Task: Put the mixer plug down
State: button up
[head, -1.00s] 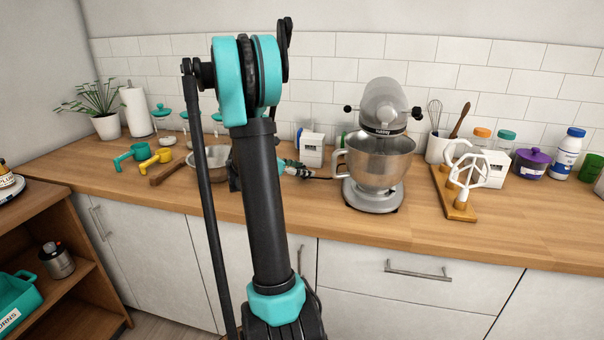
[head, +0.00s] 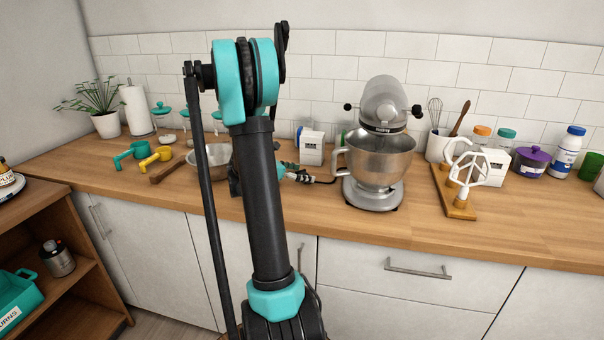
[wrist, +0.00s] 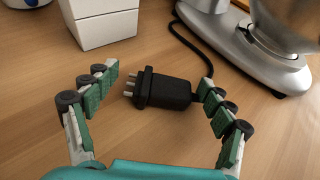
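The mixer plug (wrist: 168,93) is black with short prongs pointing left in the wrist view. It appears to lie on the wooden counter. My gripper (wrist: 157,78) is open, with one green-padded finger on each side of the plug. A clear gap shows between the left finger and the prongs. The right finger is close to the cord end, and I cannot tell whether it touches. The cord runs from the plug to the silver mixer (head: 378,160). In the head view my gripper (head: 303,175) is low over the counter, left of the mixer; the plug is hard to make out there.
A white box (head: 312,148) stands behind my gripper and shows in the wrist view (wrist: 103,22). A metal pan (head: 205,163) is left, partly behind my arm. A wooden stand with white beaters (head: 466,170) is right of the mixer. The counter front (head: 330,222) is clear.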

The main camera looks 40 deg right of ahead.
jog(key=shift+r, duration=0.55)
jog(key=v, duration=1.2)
